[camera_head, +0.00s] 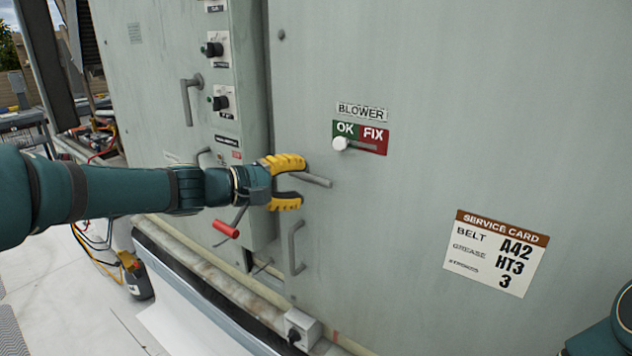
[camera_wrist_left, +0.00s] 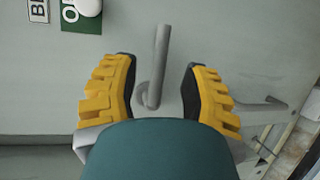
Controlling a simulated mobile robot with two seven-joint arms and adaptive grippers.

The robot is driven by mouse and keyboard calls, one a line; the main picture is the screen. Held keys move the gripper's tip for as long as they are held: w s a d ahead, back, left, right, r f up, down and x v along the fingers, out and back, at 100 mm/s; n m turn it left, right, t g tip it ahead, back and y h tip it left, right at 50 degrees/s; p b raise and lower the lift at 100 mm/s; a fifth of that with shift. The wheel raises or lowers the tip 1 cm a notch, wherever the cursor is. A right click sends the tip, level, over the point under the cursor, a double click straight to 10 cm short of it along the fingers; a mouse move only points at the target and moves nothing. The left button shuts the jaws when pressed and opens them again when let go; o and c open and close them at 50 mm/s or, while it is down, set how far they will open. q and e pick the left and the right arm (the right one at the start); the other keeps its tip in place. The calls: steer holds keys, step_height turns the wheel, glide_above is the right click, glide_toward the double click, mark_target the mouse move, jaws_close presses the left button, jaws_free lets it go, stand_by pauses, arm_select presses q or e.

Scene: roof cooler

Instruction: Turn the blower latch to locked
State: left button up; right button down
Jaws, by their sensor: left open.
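The blower latch (camera_head: 318,181) is a grey bar handle on the large pale-green panel. In the head view it points right and slightly down. In the left wrist view the latch (camera_wrist_left: 161,55) runs up the picture between the fingers, with a curved part at its lower end. My left gripper (camera_head: 302,182), with yellow fingers, is open around the latch, with visible gaps on both sides in the wrist view (camera_wrist_left: 159,67). Its pivot is partly hidden by the gripper in the head view. My right gripper is out of view.
Above right of the latch, a white knob (camera_head: 340,144) sits at the OK end of the OK/FIX plate (camera_head: 376,134), below the BLOWER label (camera_head: 361,111). A grab handle (camera_head: 295,247) is below. A service card (camera_head: 496,252) is at right. A red-gripped lever (camera_head: 226,230) hangs left.

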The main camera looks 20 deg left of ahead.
mark_target(312, 180)
arm_select(q)
steer(key=shift+x, duration=2.35)
jaws_close()
